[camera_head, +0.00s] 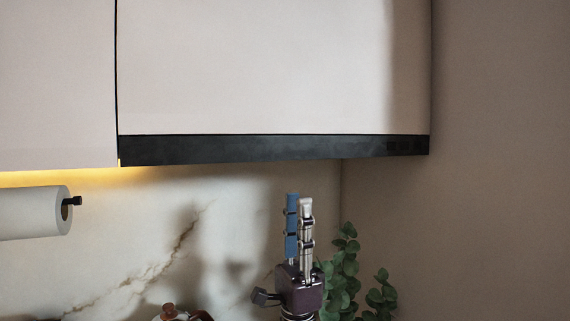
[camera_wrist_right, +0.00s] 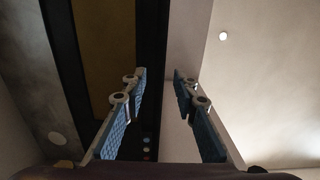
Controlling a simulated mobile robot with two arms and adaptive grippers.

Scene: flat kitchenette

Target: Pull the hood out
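The hood (camera_head: 260,149) is a black strip along the bottom of a pale wall cabinet in the head view. Its front looks flush with the cabinet. In the right wrist view its black edge (camera_wrist_right: 152,45) and brownish underside (camera_wrist_right: 106,50) show from below. My right gripper (camera_head: 299,203) points up below the hood's right half, apart from it in the picture. In the right wrist view the blue-padded fingers of the right gripper (camera_wrist_right: 160,80) are spread with nothing between them, and the black edge shows beyond the gap. My left gripper is not in view.
A side wall (camera_head: 500,150) closes off the right. A green plant (camera_head: 345,275) stands right of my right gripper. A paper towel roll (camera_head: 32,212) hangs at the left under a lit cabinet. A pot lid (camera_head: 170,312) shows at the bottom edge.

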